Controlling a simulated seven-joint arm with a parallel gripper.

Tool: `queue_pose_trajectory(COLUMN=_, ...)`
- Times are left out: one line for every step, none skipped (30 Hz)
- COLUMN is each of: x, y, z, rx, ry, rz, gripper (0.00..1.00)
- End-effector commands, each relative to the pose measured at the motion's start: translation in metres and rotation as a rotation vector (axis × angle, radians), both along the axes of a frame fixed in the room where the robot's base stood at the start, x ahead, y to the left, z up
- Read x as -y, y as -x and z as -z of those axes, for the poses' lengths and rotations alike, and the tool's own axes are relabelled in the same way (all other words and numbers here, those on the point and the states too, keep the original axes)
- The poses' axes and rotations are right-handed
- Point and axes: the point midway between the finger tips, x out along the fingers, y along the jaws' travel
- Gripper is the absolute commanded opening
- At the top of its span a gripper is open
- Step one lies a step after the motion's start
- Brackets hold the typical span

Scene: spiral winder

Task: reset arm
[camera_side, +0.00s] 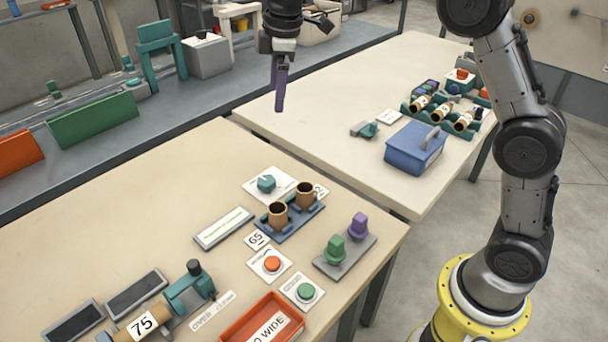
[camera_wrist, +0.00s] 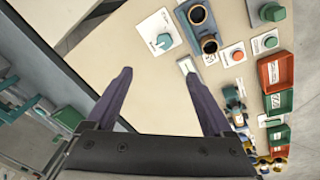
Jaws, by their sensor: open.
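My gripper (camera_side: 280,88) is raised high above the tables, near the gap between them in the side view. Its purple fingers point down. In the wrist view my gripper (camera_wrist: 163,95) shows two fingers spread wide with nothing between them, so it is open and empty. The near table (camera_side: 110,215) carries the winder parts below and in front of it. The teal winder unit (camera_side: 190,295) with a brown roll marked 75 (camera_side: 140,322) sits at its front. My gripper touches nothing.
The near table holds two brown cups (camera_side: 278,214) in a dark holder, a red button (camera_side: 271,264), a green button (camera_side: 305,291), green and purple knobs (camera_side: 335,248) and a red tray (camera_side: 262,318). The far table has a blue lidded box (camera_side: 415,147) and a bottle rack (camera_side: 440,118).

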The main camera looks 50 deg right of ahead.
Motion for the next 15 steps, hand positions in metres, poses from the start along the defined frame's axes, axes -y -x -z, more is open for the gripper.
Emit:
queue_pose_trajectory(x=0.004, y=0.019, z=-0.023, rx=0.035, ry=-0.004, rz=0.014, gripper=0.86)
queue_pose_trajectory(x=0.006, y=0.03, z=-0.033, rx=0.051, ry=-0.006, rz=0.024, gripper=0.86)
queue_pose_trajectory(x=0.008, y=0.045, z=-0.044, rx=0.071, ry=-0.01, rz=0.041, gripper=0.86)
queue_pose_trajectory(x=0.01, y=0.056, z=-0.052, rx=0.085, ry=-0.014, rz=0.055, gripper=0.86)
queue_pose_trajectory(x=0.011, y=0.068, z=-0.059, rx=0.1, ry=-0.017, rz=0.07, gripper=0.86)
queue_pose_trajectory(x=0.013, y=0.084, z=-0.068, rx=0.122, ry=-0.024, rz=0.093, gripper=0.86)
queue_pose_trajectory(x=0.015, y=0.096, z=-0.073, rx=0.135, ry=-0.028, rz=0.11, gripper=0.86)
queue_pose_trajectory(x=0.016, y=0.109, z=-0.077, rx=0.149, ry=-0.035, rz=0.131, gripper=0.86)
queue_pose_trajectory(x=0.018, y=0.125, z=-0.082, rx=0.168, ry=-0.042, rz=0.158, gripper=0.86)
queue_pose_trajectory(x=0.019, y=0.138, z=-0.085, rx=0.181, ry=-0.049, rz=0.179, gripper=0.86)
queue_pose_trajectory(x=0.021, y=0.151, z=-0.087, rx=0.196, ry=-0.056, rz=0.201, gripper=0.86)
queue_pose_trajectory(x=0.022, y=0.168, z=-0.088, rx=0.213, ry=-0.066, rz=0.233, gripper=0.86)
queue_pose_trajectory(x=0.023, y=0.181, z=-0.087, rx=0.225, ry=-0.073, rz=0.257, gripper=0.86)
queue_pose_trajectory(x=0.024, y=0.194, z=-0.086, rx=0.238, ry=-0.083, rz=0.282, gripper=0.86)
queue_pose_trajectory(x=0.026, y=0.211, z=-0.084, rx=0.253, ry=-0.095, rz=0.316, gripper=0.86)
